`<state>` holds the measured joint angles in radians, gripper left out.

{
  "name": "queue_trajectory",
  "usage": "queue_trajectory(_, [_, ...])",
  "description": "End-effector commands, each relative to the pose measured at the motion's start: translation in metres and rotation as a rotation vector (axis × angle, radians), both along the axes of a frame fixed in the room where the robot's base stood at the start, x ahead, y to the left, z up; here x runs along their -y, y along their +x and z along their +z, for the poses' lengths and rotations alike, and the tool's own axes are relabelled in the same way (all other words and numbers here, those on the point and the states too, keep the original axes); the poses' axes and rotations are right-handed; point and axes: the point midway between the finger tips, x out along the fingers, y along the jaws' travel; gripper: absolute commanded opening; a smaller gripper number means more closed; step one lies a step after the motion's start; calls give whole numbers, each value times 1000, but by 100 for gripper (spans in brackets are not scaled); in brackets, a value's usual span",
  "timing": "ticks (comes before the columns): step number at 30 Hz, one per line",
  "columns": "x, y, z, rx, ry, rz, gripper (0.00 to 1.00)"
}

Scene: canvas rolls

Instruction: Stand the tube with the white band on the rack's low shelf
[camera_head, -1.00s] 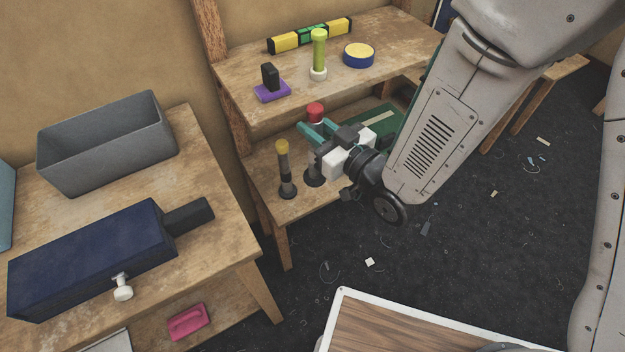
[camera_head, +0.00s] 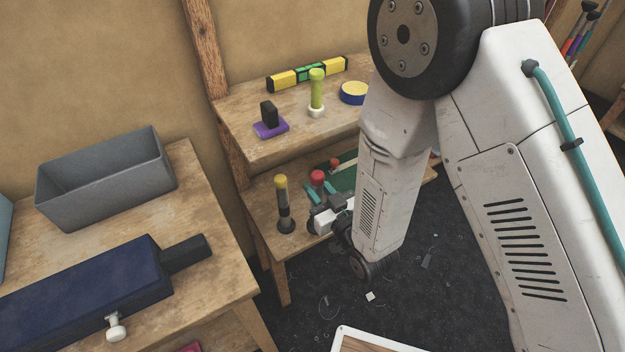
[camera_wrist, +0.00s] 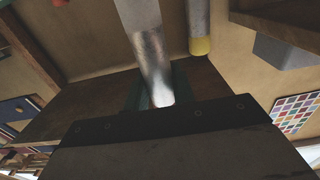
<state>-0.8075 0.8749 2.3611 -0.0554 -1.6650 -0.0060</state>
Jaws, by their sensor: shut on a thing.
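My gripper (camera_head: 313,194) has teal fingers and is shut on a tube with a red cap (camera_head: 317,177), at the rack's low shelf (camera_head: 258,205). In the wrist view a plain grey tube shaft (camera_wrist: 145,35) stands between the teal fingers. A yellow-green tube (camera_head: 316,88) with a white foot stands on the upper shelf.
The upper shelf (camera_head: 245,145) also holds a purple block with a black piece (camera_head: 270,120), a yellow-black level (camera_head: 306,74) and a blue-yellow disc (camera_head: 354,92). A green mat (camera_head: 346,179) lies on the low shelf behind my gripper. A grey bin (camera_head: 105,185) stands on the left table.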

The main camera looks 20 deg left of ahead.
Motion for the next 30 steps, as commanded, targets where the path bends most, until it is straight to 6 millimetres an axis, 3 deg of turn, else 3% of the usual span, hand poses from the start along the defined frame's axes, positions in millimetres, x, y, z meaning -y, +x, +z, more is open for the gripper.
queue_trajectory(3, [-14,29,-2,3,3,-3,0])
queue_trajectory(9, [-28,56,-5,1,2,0,0])
queue_trajectory(16, [-34,69,-7,0,1,0,0])
queue_trajectory(24, [-34,68,-40,-1,0,1,0])
queue_trajectory(30, [-34,68,-42,-1,1,1,0])
